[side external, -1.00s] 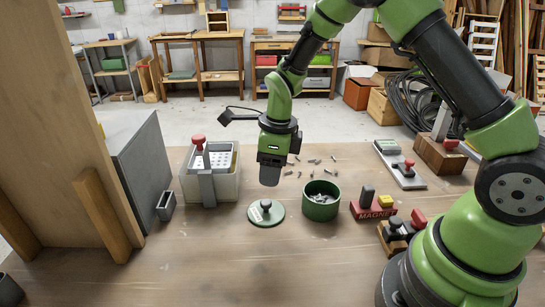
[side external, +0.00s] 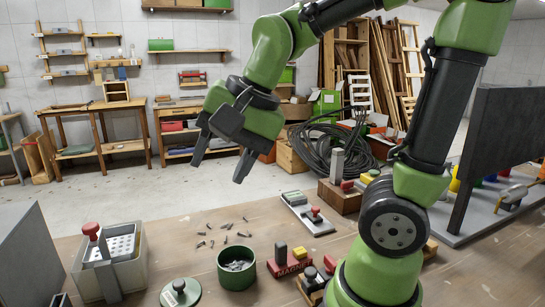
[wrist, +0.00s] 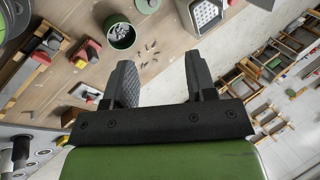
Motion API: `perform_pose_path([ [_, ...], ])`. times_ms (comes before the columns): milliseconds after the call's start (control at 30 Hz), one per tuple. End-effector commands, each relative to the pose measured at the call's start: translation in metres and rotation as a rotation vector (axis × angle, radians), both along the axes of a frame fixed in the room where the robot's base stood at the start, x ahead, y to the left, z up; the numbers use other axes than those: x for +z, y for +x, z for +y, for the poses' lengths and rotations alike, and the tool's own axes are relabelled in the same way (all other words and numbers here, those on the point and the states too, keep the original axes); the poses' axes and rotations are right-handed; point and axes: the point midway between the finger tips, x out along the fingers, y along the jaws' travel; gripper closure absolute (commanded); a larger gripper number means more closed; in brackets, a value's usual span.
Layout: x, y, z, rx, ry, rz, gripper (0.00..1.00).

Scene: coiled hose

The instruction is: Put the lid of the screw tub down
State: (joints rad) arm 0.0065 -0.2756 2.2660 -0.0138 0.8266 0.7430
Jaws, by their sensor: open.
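The lid (side external: 180,293), a green disc with a dark knob, lies flat on the wooden table at the bottom of the side view. The green screw tub (side external: 237,269) stands upright and uncovered to its right, with grey screws inside. The tub also shows in the wrist view (wrist: 121,37), with part of the lid (wrist: 147,5) at the top edge. My gripper (side external: 220,168) is raised well above the table, its two fingers apart. In the wrist view the gap between the fingers (wrist: 162,78) is empty.
Loose screws (side external: 218,232) lie scattered behind the tub. A pale box with a red-knobbed handle (side external: 112,262) stands left of the lid. A red magnet block (side external: 288,264) stands right of the tub. A grey board (side external: 490,150) rises at the far right.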

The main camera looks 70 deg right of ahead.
Motion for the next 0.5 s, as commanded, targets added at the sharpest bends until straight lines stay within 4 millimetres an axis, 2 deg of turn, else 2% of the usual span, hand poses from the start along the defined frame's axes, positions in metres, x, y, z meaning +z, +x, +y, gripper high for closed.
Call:
perform_pose_path([
  [33, 0.008, -0.016, 0.001, 0.109, -0.049, -0.060, 0.49],
  [100, 0.013, -0.035, 0.003, 0.257, -0.121, -0.121, 0.49],
  [200, 0.016, -0.056, 0.005, 0.427, -0.216, -0.197, 0.49],
  [333, 0.015, -0.072, 0.006, 0.566, -0.298, -0.256, 0.49],
  [500, 0.014, -0.078, 0.007, 0.624, -0.335, -0.278, 0.49],
])
